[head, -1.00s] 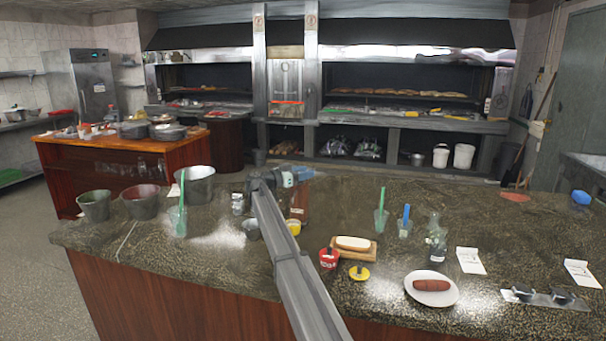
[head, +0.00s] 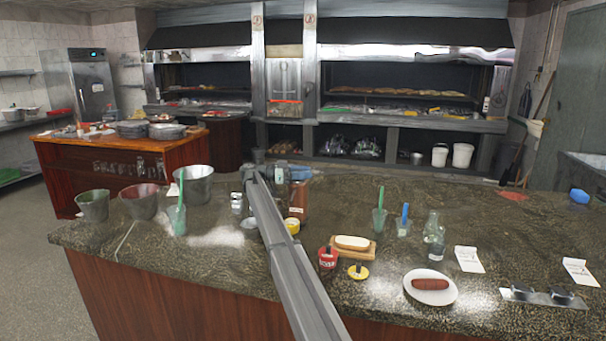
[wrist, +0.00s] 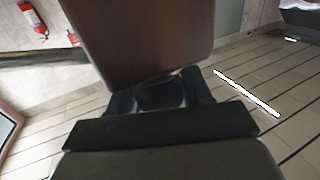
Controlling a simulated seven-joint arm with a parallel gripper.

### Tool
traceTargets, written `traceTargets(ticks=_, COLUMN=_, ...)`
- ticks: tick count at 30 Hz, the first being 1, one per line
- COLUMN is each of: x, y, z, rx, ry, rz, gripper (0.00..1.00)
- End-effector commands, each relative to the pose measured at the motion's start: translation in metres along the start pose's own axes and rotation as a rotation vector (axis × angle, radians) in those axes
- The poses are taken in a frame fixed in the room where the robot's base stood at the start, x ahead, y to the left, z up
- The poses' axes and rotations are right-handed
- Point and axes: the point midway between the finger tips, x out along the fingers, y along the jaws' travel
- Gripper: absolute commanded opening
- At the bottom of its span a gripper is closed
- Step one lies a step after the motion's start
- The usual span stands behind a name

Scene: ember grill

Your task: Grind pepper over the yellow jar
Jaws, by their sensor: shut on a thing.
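The pepper mill shows in the wrist view as a large brown wooden body (wrist: 145,38) with a dark narrow neck. My gripper (wrist: 160,95) is shut on that neck. In the head view a brown upright shape (head: 298,198), which looks like the mill, stands just right of my arm, and my fingers are mostly hidden there. The yellow jar (head: 292,227) is a small round pot with a pale top, on the counter just below the brown shape in the picture. My arm link partly covers its left side. I cannot tell the height between mill and jar.
On the dark counter (head: 200,262), a red cup (head: 327,258), a white block on a wooden board (head: 352,243) and a small yellow-based item (head: 358,272) stand right of the jar. Metal buckets (head: 140,201) stand left. A glass bottle (head: 434,235) and a plate (head: 430,297) are farther right.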

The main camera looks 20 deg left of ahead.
Motion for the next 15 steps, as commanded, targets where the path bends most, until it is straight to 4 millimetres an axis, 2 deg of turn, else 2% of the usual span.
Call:
traceTargets(ticks=8, x=-0.0004, y=0.0002, z=0.0001, rx=-0.001, ry=0.0, rz=0.0, gripper=0.18)
traceTargets(ticks=9, x=-0.0004, y=0.0001, z=0.0001, rx=-0.001, ry=0.0, rz=0.0, gripper=0.5)
traceTargets(ticks=15, x=-0.0002, y=0.0, z=0.0001, rx=-0.001, ry=0.0, rz=0.0, gripper=0.69)
